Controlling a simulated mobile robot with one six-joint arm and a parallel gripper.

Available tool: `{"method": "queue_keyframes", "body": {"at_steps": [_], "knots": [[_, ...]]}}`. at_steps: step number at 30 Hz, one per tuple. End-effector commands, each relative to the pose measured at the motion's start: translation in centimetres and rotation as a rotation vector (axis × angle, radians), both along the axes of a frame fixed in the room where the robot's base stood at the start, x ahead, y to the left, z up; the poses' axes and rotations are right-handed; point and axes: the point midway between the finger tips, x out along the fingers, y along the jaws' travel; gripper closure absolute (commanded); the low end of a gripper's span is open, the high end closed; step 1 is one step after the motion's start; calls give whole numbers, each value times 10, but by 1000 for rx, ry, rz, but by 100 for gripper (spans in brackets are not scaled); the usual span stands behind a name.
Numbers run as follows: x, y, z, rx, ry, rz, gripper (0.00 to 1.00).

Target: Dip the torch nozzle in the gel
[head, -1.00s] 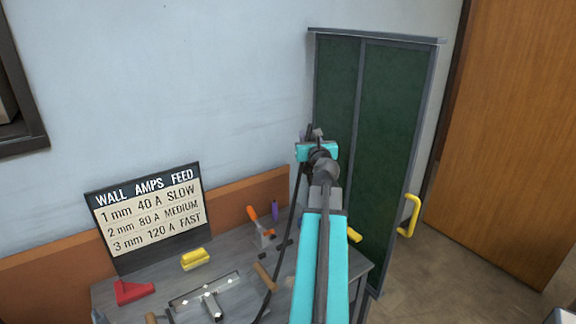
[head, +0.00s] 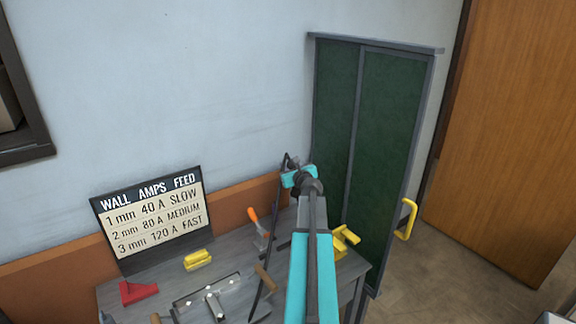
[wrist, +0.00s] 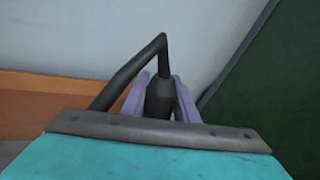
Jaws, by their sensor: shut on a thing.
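My gripper (wrist: 160,100) is shut on the dark grey torch (wrist: 160,97). The torch's body sits between the two pale purple fingers in the wrist view, and a black bent part rises from it and runs down to the left. In the head view the torch (head: 287,161) shows only in part beyond my gripper, above the back of the bench. Its black cable (head: 272,240) hangs down to the bench top. The nozzle tip is hidden in both views. I cannot make out a gel pot in either view.
The grey bench (head: 130,275) carries a red block (head: 138,292), a yellow block (head: 198,260), an orange-handled tool (head: 257,226), a flat metal frame (head: 208,296) and yellow pieces (head: 345,240). A settings sign (head: 152,220) stands at the back left. A green screen (head: 385,150) stands right.

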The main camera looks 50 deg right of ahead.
Motion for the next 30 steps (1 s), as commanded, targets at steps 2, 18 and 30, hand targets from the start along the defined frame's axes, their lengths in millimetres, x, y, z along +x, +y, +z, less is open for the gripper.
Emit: {"method": "queue_keyframes", "body": {"at_steps": [2,18,30], "knots": [[4,-1,-5,-2,9,8,96],[5,0,-11,-4,14,14,96],[5,-1,-32,-5,14,13,96]]}}
